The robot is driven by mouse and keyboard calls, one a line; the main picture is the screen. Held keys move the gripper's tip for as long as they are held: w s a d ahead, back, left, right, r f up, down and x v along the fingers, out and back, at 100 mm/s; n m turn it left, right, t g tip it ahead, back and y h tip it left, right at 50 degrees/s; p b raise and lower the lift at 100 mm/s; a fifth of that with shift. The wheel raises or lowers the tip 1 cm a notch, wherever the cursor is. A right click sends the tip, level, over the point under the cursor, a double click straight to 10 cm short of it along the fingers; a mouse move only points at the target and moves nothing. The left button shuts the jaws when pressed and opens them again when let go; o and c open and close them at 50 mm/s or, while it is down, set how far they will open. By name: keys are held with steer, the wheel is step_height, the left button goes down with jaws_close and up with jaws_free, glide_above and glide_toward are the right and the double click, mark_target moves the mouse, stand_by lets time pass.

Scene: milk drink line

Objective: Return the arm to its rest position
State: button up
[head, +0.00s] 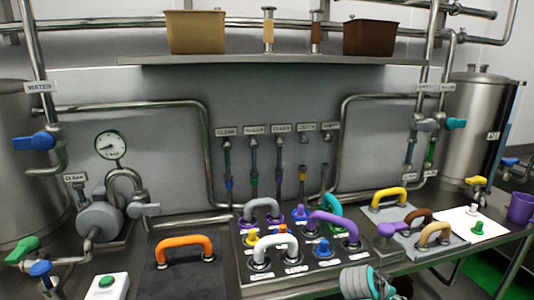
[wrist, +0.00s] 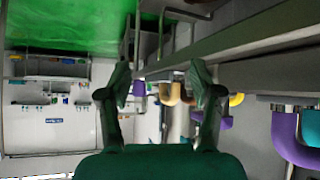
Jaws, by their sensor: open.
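My gripper (wrist: 155,85) shows in the wrist view with its two dark green fingers spread apart. Nothing is between the fingertips. Behind them are the underside edge of a bench and several coloured handles, apart from the fingers. In the head view the fingers do not show. A grey and teal rounded part at the bottom right of centre in the head view looks like part of my arm, but I cannot be sure. It is in front of the bench's front edge.
The bench holds a black panel (head: 300,262) with several coloured handles and knobs. An orange handle (head: 184,243) is left of it. A purple cup (head: 520,208) stands at the right end. A shelf (head: 270,61) with bins runs above. Metal tanks stand at both sides.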

steer(key=s+a+f+n+t+y, duration=0.1)
steer(key=s+a+f+n+t, duration=0.15)
steer(key=s+f, duration=0.4)
steer(key=s+a+f+n+t+y, duration=0.1)
steer(key=s+a+f+n, duration=0.2)
steer(key=s+f, duration=0.35)
steer(key=s+a+f+n+t+y, duration=0.1)
steer(key=s+a+f+y, duration=0.15)
steer(key=s, duration=0.45)
steer(key=s+a+f+n+t+y, duration=0.1)
steer(key=s+a+f+n, duration=0.15)
steer(key=s, duration=0.45)
steer(key=s+a+r+n+t+y, duration=0.1)
steer(key=s+a+r, duration=0.15)
steer(key=s, duration=0.55)
steer(key=s+a+r+t+y, duration=0.1)
steer(key=s+a+r, duration=0.15)
steer(key=s, duration=0.55)
steer(key=s+a+r+t, duration=0.1)
steer(key=s+r+t, duration=0.1)
steer(key=s+r, duration=0.8)
step_height(320, 180, up, 2)
steer(key=shift+s+r+n+y, duration=0.15)
steer(key=shift+s+n+y, duration=0.05)
steer(key=shift+n+y, duration=0.15)
